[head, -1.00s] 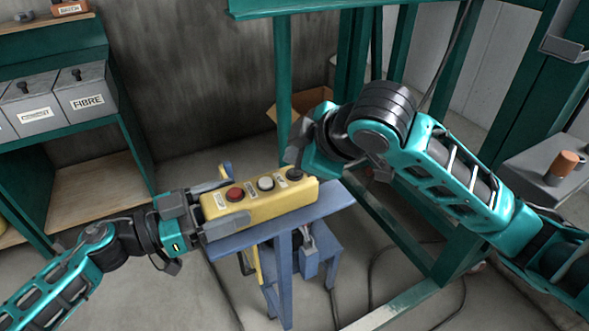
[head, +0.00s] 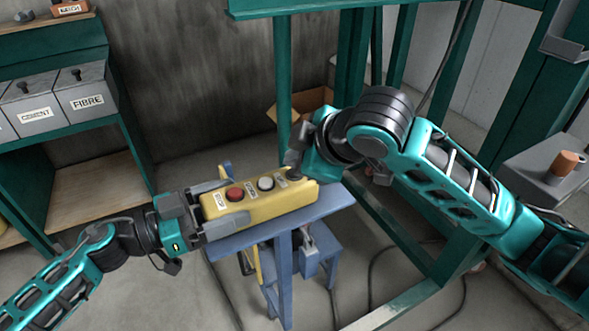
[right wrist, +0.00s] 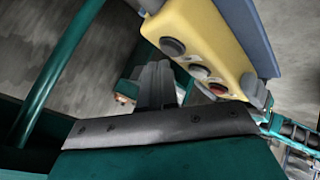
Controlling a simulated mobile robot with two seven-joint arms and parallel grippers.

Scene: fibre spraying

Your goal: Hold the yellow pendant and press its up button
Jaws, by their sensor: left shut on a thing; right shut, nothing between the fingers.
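The yellow pendant (head: 262,205) lies along a blue stand, with a red button (head: 234,194), a white button (head: 266,183) and a black button (head: 295,175) on its top face. My left gripper (head: 208,207) is shut on the pendant's left end. My right gripper (head: 294,160) is shut and empty, its tips just above the black button at the right end. In the right wrist view the closed fingers (right wrist: 156,72) sit close beside the black button (right wrist: 172,46) on the pendant (right wrist: 205,30). I cannot tell whether they touch it. The button labels are too small to read.
The blue stand (head: 333,200) carries the pendant. A green frame (head: 283,80) rises behind it, and a cardboard box (head: 312,100) sits behind. A shelf with grey bins (head: 86,97) stands at left. Cables lie on the floor at right.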

